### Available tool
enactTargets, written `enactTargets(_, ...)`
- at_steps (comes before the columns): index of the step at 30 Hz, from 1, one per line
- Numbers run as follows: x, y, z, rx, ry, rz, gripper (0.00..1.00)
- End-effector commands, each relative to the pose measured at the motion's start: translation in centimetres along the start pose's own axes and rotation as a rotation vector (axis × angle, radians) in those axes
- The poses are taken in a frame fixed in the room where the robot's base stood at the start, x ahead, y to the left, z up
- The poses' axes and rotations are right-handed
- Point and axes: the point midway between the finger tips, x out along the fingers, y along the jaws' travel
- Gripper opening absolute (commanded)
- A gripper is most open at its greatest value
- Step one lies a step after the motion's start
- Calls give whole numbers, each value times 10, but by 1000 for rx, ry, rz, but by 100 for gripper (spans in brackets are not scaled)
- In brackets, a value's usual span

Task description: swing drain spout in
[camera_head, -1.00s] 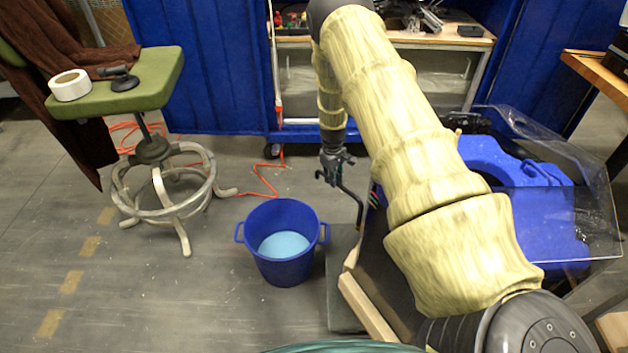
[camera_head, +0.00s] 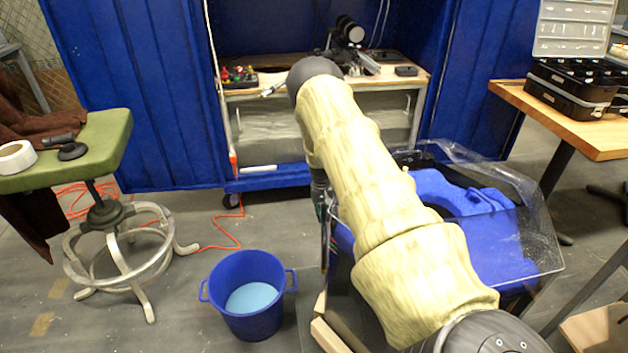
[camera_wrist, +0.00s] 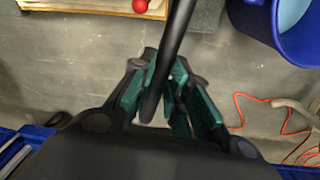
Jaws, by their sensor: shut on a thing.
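The drain spout (camera_wrist: 172,55) is a dark, slim tube that runs down from the top of the wrist view between my gripper's green-padded fingers. My gripper (camera_wrist: 165,100) is shut on it near its end. In the head view the spout (camera_head: 325,245) is a thin dark strip at the left side of the tank, and my arm partly hides it. The tank (camera_head: 520,225) has clear walls with a blue block inside, and stands right of my gripper. The spout's joint to the tank is hidden in the head view.
A blue bucket (camera_head: 250,325) with pale blue contents stands on the floor left of the spout; it also shows in the wrist view (camera_wrist: 285,45). A green stool (camera_head: 105,145) stands farther left. An orange cord (camera_head: 230,240) lies on the floor. A red ball-like piece (camera_wrist: 140,6) sits by a wooden edge.

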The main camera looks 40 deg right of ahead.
Motion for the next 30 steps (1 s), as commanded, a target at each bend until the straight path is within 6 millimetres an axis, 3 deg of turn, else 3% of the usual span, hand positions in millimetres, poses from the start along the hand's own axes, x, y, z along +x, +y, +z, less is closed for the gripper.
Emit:
enactTargets(12,1,39,3,270,-15,0,0)
enactTargets(30,3,50,7,352,-20,0,0)
